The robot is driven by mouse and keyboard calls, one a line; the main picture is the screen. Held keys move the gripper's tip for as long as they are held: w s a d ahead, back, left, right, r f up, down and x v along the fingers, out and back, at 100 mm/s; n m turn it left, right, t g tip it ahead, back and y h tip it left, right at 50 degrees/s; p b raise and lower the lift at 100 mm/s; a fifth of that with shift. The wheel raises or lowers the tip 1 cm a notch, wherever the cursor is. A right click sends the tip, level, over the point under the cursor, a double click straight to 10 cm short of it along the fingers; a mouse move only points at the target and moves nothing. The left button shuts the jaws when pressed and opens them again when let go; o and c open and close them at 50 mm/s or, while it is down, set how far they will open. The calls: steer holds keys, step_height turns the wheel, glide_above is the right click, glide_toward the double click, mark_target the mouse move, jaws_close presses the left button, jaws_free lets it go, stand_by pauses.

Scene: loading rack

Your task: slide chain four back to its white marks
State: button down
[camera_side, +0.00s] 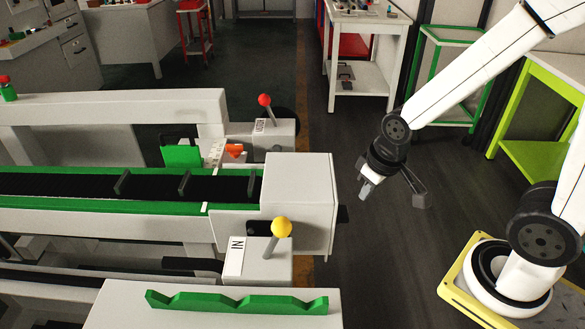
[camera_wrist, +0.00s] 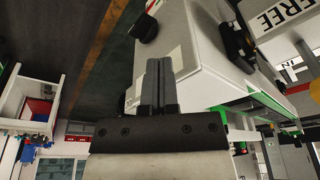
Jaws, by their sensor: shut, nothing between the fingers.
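A black chain (camera_side: 75,185) runs between green rails on the white rack, with dark upright lugs (camera_side: 185,182) standing on it. I cannot tell which chain is number four. A white mark (camera_side: 206,208) crosses the near green rail, close to the rack's white end block (camera_side: 300,205). A white scale with a red-orange pointer (camera_side: 233,150) stands at the far rail. My gripper (camera_side: 365,191) is shut and empty, in the air right of the end block. In the wrist view, its fingers (camera_wrist: 160,66) are together in front of the white end block (camera_wrist: 200,60).
A yellow-knobbed lever (camera_side: 281,228) stands on a box labelled IN, and a red-knobbed lever (camera_side: 265,101) stands on the far box. The wrist view shows a FREE label (camera_wrist: 277,15) and a black knob (camera_wrist: 145,28). Floor is clear between rack and arm.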

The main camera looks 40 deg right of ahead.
steer(key=c, duration=0.7)
jaws_free()
steer(key=shift+w, duration=0.1)
steer(key=shift+o, duration=0.3)
steer(key=shift+w+a+r, duration=0.1)
steer(key=shift+w, duration=0.2)
steer(key=shift+m, duration=0.9)
steer(key=w+a, duration=0.1)
steer(key=w, duration=0.3)
steer(key=w+a+r, duration=0.1)
steer(key=w+a, duration=0.1)
steer(key=w, duration=0.2)
steer(key=w+a+r, duration=0.1)
steer(key=w, duration=0.3)
steer(key=shift+a+r, duration=0.1)
steer(key=shift+a, duration=0.15)
steer(key=w+a+m+h, duration=0.1)
steer(key=w+a+m, duration=0.1)
steer(key=w+a, duration=0.55)
steer(key=m+h, duration=0.2)
steer(key=m, duration=0.3)
glide_toward(183, 181)
steer(key=shift+s+d+f+t, duration=0.1)
steer(key=shift+s+f+t, duration=0.15)
steer(key=shift+f, duration=0.45)
steer(key=shift+w+f, duration=0.1)
steer(key=shift+f, duration=0.05)
steer(key=shift+x, duration=3.75)
